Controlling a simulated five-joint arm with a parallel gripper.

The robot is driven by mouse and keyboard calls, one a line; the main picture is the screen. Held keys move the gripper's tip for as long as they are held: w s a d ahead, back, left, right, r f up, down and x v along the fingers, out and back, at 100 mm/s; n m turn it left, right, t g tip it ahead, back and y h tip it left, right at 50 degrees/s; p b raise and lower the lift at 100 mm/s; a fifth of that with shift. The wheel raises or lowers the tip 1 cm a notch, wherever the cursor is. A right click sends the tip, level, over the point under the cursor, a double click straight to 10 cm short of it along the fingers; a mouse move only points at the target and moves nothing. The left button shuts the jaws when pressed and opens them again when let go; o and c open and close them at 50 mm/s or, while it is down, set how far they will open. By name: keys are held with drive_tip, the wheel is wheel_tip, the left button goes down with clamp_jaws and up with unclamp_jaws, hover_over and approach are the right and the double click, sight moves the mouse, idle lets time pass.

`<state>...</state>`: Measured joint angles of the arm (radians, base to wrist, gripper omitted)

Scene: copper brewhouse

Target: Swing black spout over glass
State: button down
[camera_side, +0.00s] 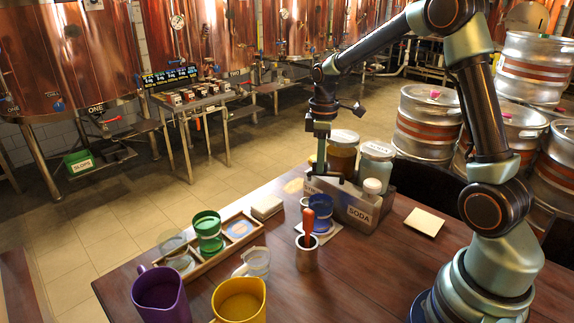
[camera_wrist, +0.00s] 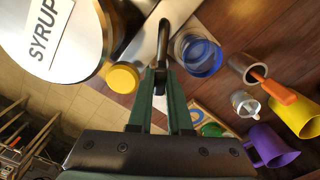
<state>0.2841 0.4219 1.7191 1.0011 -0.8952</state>
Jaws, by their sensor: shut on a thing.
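The black spout (camera_wrist: 178,28) is a dark curved tube in the wrist view, arching up from between my fingertips. My gripper (camera_wrist: 160,78) is shut on its near end. In the side view my gripper (camera_side: 320,150) reaches down at the far left end of the grey crate labelled SODA, where the spout is hard to make out. A blue-tinted glass (camera_side: 320,212) stands on a pale coaster (camera_side: 328,234) in front of the crate. In the wrist view the glass (camera_wrist: 199,55) is right of the spout, apart from it.
The crate (camera_side: 352,212) holds large jars, one labelled SYRUP (camera_wrist: 45,35) up close. A metal cup (camera_side: 307,258) with an orange-handled tool, a small clear jug (camera_side: 257,262), yellow (camera_side: 239,300) and purple (camera_side: 162,295) pitchers, and a wooden tray (camera_side: 205,262) with a green cup stand nearby.

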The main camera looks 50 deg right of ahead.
drive_tip(key=shift+a+r+n, duration=0.1)
drive_tip(key=shift+n, duration=0.2)
drive_tip(key=shift+s+a+n, duration=0.35)
drive_tip(key=shift+s+n, duration=0.4)
drive_tip(key=shift+n, duration=1)
drive_tip(key=shift+s+a+n, duration=0.4)
drive_tip(key=shift+s+n, duration=0.4)
drive_tip(key=shift+n, duration=0.9)
drive_tip(key=shift+s+a+n, duration=0.35)
drive_tip(key=shift+s+n, duration=0.4)
drive_tip(key=shift+n, duration=1)
drive_tip(key=shift+s, duration=0.1)
drive_tip(key=c, duration=1.1)
unclamp_jaws()
wheel_tip(320, 180, up, 12)
drive_tip(key=shift+r, duration=0.1)
